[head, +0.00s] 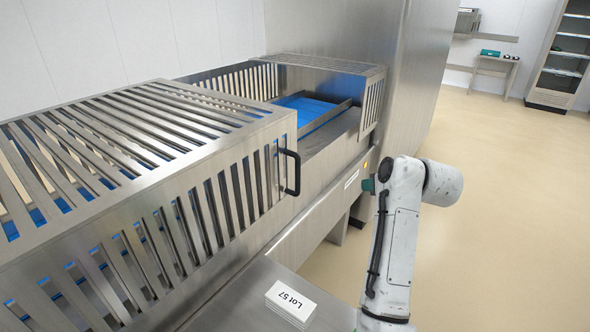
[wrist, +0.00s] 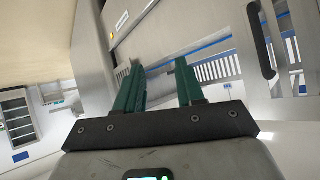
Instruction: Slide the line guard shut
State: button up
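The line guard (head: 150,150) is a slatted steel cover over the left part of the line. Its black handle (head: 291,172) is on the front near its right end. A gap right of the guard leaves the blue belt (head: 306,110) bare up to a fixed slatted hood (head: 372,98). The handle also shows in the wrist view (wrist: 261,40), at upper right, apart from my fingers. My gripper (wrist: 160,78) has its two green fingers spread with nothing between them. In the head view my white arm mostly hides it; only a bit of green shows right of the handle.
A steel ledge (head: 235,300) in front holds a white block (head: 290,302) marked "Lot 57". A tall steel housing (head: 335,35) stands behind the hood. The floor (head: 500,200) to the right is clear, with a shelf cabinet (head: 562,55) far back.

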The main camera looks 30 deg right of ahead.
jog(key=w+a+n+t+y, duration=0.6)
jog(key=w+a+n+t, duration=0.15)
jog(key=a, duration=0.25)
jog(key=w, duration=0.3)
jog(key=w+a+p, duration=0.1)
jog(key=w, duration=0.2)
jog(key=w+p, duration=0.1)
jog(key=w, duration=0.2)
jog(key=shift+w+a, duration=0.4)
grip_shut()
